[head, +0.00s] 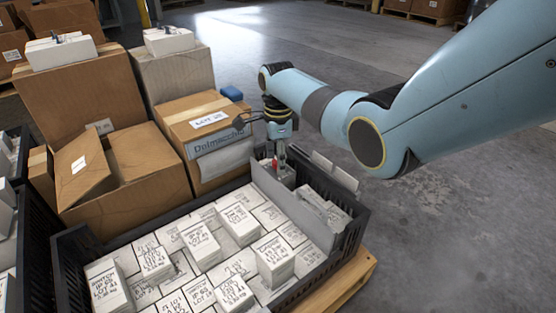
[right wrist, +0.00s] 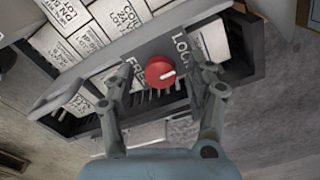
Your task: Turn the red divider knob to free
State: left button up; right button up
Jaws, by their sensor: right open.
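The red divider knob (right wrist: 160,72) is a round disc with a white mark on its right part, toward the LOCK lettering (right wrist: 182,50) rather than the FREE lettering (right wrist: 137,72). It sits on the grey divider (right wrist: 150,50). In the head view a small bit of the knob's red (head: 274,163) shows under my right gripper (head: 279,152). In the right wrist view, my right gripper (right wrist: 163,68) is open, with one finger on each side of the knob and gaps visible. My left gripper is not in view.
The black crate (head: 75,275) holds rows of white labelled boxes (head: 200,240); the grey divider (head: 290,200) crosses its right part. Behind stand cardboard boxes (head: 115,165), one labelled Dolmacchio (head: 205,110). A wooden pallet (head: 350,285) lies underneath. The concrete floor at right is clear.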

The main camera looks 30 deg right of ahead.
jog(key=shift+c, duration=0.2)
grip_shut()
dwell(0.3)
